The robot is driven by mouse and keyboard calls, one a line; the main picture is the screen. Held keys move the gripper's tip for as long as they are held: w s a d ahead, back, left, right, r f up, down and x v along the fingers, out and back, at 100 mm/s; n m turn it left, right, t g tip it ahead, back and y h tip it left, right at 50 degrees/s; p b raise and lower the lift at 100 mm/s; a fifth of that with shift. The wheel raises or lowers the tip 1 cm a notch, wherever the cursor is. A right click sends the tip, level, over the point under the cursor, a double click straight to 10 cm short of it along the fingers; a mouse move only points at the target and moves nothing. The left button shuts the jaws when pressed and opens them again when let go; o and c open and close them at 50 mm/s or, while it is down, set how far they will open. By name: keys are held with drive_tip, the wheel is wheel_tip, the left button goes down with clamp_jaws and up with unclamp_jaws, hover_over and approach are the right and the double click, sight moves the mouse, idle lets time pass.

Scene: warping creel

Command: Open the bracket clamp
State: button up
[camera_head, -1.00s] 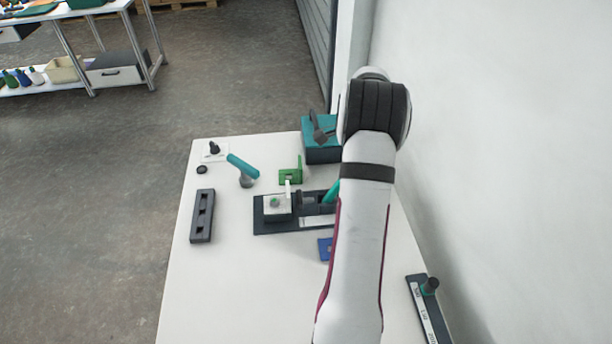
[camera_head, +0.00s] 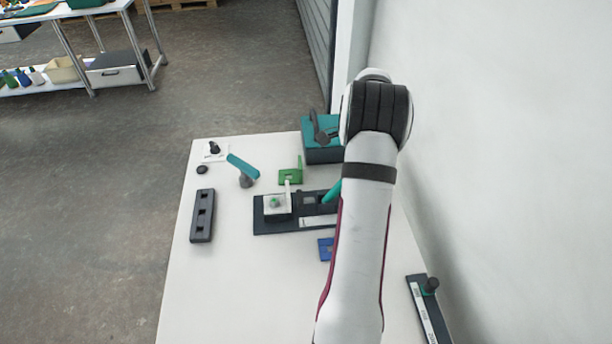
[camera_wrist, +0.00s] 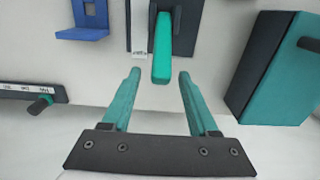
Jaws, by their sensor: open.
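The bracket clamp has a teal handle (camera_head: 332,191) above a dark base plate (camera_head: 265,228) on the white table. A white bracket (camera_head: 283,205) sits at the plate's left end. In the wrist view the handle (camera_wrist: 162,48) points toward my gripper (camera_wrist: 160,74). My gripper's two teal fingers are apart, with the handle's near end between their tips in the picture. I see no finger touching it, and cannot tell the depth gap. In the head view my arm hides my gripper and the right part of the clamp.
A teal box (camera_head: 322,155) with a dark handle stands behind the clamp. A green bracket (camera_head: 291,176) and a blue bracket (camera_head: 325,247) lie close by. A teal lever (camera_head: 243,169), a dark slotted block (camera_head: 202,215) and a labelled bar (camera_head: 424,305) are farther out. The table's front left is clear.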

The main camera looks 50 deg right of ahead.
wheel_tip(320, 180, up, 7)
drive_tip(key=shift+r, duration=0.1)
idle(0.3)
wheel_tip(320, 180, up, 16)
drive_tip(key=w+a+n, duration=0.3)
drive_tip(key=a+n, duration=0.2)
drive_tip(key=a, duration=0.6)
drive_tip(key=w+a+n, duration=0.3)
drive_tip(key=a+n, duration=0.1)
drive_tip(key=a, duration=0.7)
drive_tip(key=s+a+f+n+y, duration=0.1)
drive_tip(key=s+a+f+n, duration=0.2)
drive_tip(key=a, duration=0.5)
drive_tip(key=s+a+f+n, duration=0.1)
drive_tip(key=s+a+n, duration=0.25)
drive_tip(key=a, duration=0.45)
drive_tip(key=s+a+f+n, duration=0.6)
drive_tip(key=s+a+f, duration=0.1)
drive_tip(key=s, duration=0.2)
drive_tip(key=shift+s+a+y, duration=0.3)
drive_tip(key=shift+y, duration=0.1)
